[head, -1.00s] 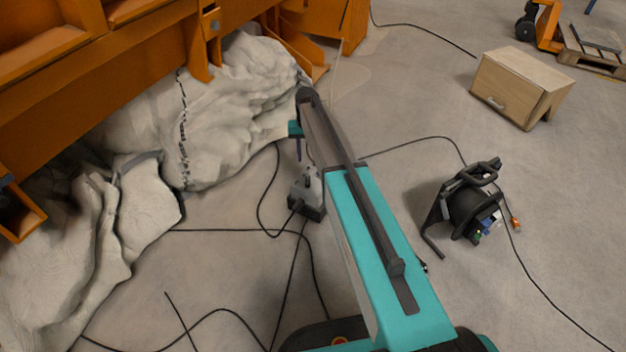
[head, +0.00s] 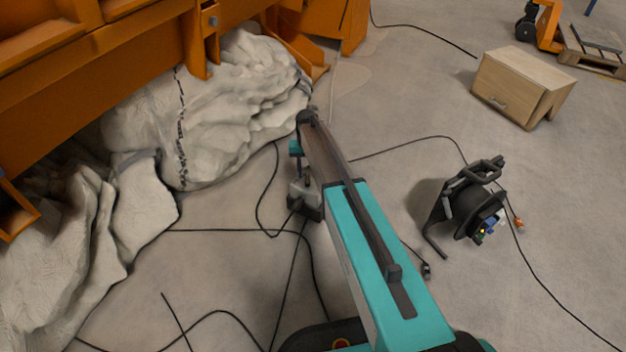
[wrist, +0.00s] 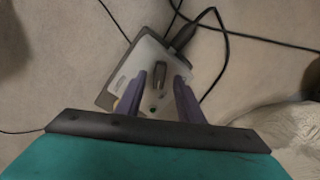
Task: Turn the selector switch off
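A small light-grey control box (head: 304,197) sits on the floor beside my arm. Its top face also shows in the wrist view (wrist: 133,72). The selector switch, a dark elongated knob (wrist: 160,73), stands out from that face and points nearly up and down in the wrist picture. A small green spot (wrist: 153,109) lies below it. My gripper (wrist: 161,80) is over the box, its two purple fingers apart on either side of the knob. I cannot tell whether they touch it. In the head view my arm partly hides the box and the fingers.
Black cables (head: 258,232) run across the floor from the box. Crumpled white sheeting (head: 225,110) lies under an orange frame (head: 70,90) at left.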

